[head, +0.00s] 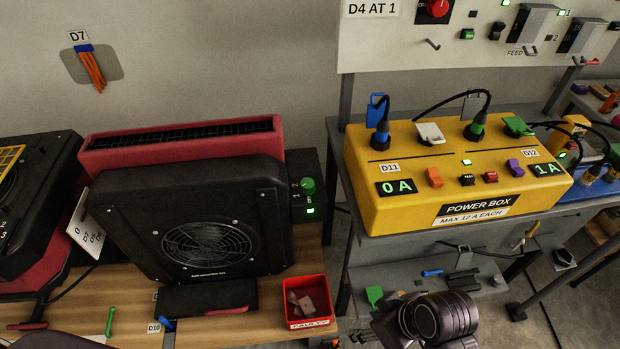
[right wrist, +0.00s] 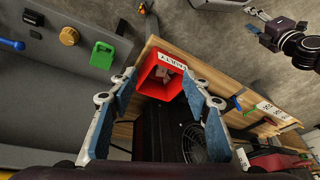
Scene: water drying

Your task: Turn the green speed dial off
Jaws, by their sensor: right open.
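The green speed dial (head: 308,186) is on the dark control panel at the right side of the black fan unit (head: 190,222) in the head view. A small green light (head: 310,211) glows below it. My right gripper (right wrist: 160,84) is open and empty in the right wrist view, its blue-padded fingers spread above the red bin and the fan unit (right wrist: 160,130). I cannot make out the dial in that view. In the head view my right arm is low, right of the bin, apart from the dial. Part of my left arm (right wrist: 298,45) shows in the right wrist view; its finger opening is unclear.
The red FAULTY bin (head: 307,305) stands on the wooden bench in front of the panel. A yellow power box (head: 400,210) with plugged cables stands on the grey table to the right. A red unit (head: 180,140) is behind the fan. Open space lies above the dial.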

